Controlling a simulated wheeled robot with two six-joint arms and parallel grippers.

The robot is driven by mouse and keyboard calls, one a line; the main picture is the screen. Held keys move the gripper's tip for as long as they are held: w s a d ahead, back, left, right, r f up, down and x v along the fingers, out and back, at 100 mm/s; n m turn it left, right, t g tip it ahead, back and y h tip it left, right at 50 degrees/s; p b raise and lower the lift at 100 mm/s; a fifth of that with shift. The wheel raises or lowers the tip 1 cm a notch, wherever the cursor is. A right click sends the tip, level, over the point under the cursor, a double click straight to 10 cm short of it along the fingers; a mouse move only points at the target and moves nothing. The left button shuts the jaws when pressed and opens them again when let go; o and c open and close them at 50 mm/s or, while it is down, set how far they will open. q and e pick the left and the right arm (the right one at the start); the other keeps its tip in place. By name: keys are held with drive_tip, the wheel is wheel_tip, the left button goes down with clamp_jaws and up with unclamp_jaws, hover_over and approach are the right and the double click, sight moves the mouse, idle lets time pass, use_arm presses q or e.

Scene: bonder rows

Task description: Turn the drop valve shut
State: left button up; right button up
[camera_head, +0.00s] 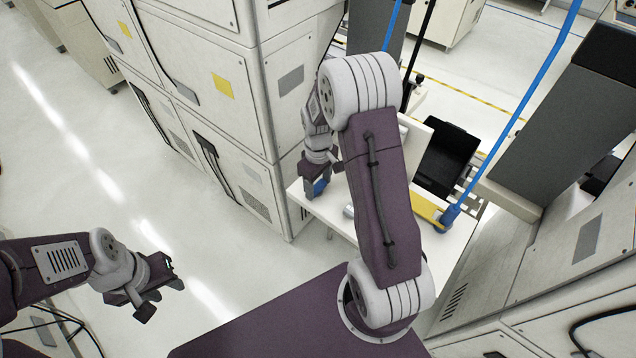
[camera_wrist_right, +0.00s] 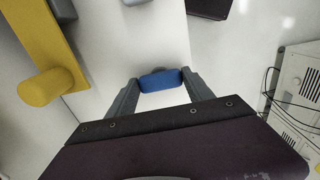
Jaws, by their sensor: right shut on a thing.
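The drop valve appears to be the blue fitting (camera_head: 447,216) at the foot of a blue pipe (camera_head: 530,90), with a yellow bar (camera_head: 427,207) beside it. In the right wrist view a yellow bar (camera_wrist_right: 40,40) with a round yellow knob (camera_wrist_right: 42,87) lies at the left, apart from the fingers. My right gripper (camera_head: 318,190) is shut on a small blue object (camera_wrist_right: 160,79) by the white table's edge. The object sits between both fingertips, and a grey part shows behind it. My left gripper (camera_head: 176,276) is over the floor, far from the valve; its finger gap is unclear.
The white table (camera_head: 338,215) is partly hidden behind my right arm. A black tray-like item (camera_head: 447,158) stands beyond it. Tall white cabinets (camera_head: 215,100) line the left, and a grey machine column (camera_head: 560,130) stands at the right. The floor aisle at the left is clear.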

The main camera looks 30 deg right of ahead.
idle(0.4)
drive_tip(key=m, duration=0.4)
drive_tip(key=shift+p, duration=0.3)
drive_tip(key=m, duration=0.5)
drive_tip(key=shift+w+r, duration=0.1)
drive_tip(key=m+p, duration=0.1)
drive_tip(key=m, duration=0.4)
drive_tip(key=shift+w, duration=0.1)
drive_tip(key=shift+m, duration=2)
